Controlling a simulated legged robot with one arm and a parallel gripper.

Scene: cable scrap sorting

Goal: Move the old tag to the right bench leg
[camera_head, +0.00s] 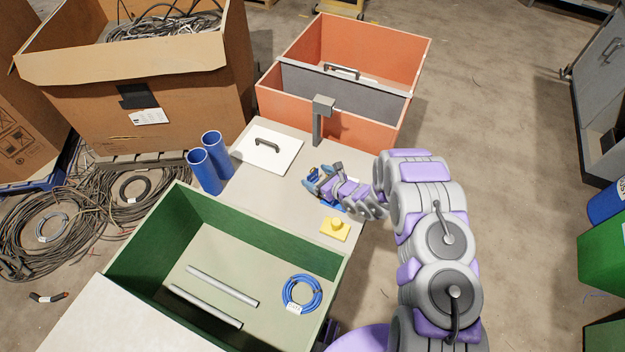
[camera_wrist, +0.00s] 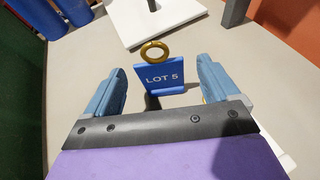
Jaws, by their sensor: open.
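A blue tag (camera_wrist: 161,78) reading LOT 5, with a brass ring (camera_wrist: 154,51) at its top, stands on the pale bench top (camera_head: 285,205). My gripper (camera_wrist: 163,72) is open, with one blue finger on each side of the tag in the wrist view. I cannot tell whether either finger touches it. In the head view my gripper (camera_head: 314,183) is over the bench, and my wrist largely hides the tag. I cannot make out the right bench leg in either view.
A white lid with a handle (camera_head: 268,151), a grey post (camera_head: 322,124), blue tubes (camera_head: 203,171) and a yellow knobbed block (camera_head: 335,229) surround the work area. A green-walled bin (camera_head: 150,232) is in front; an orange bin (camera_head: 410,62) is behind. Open floor lies right.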

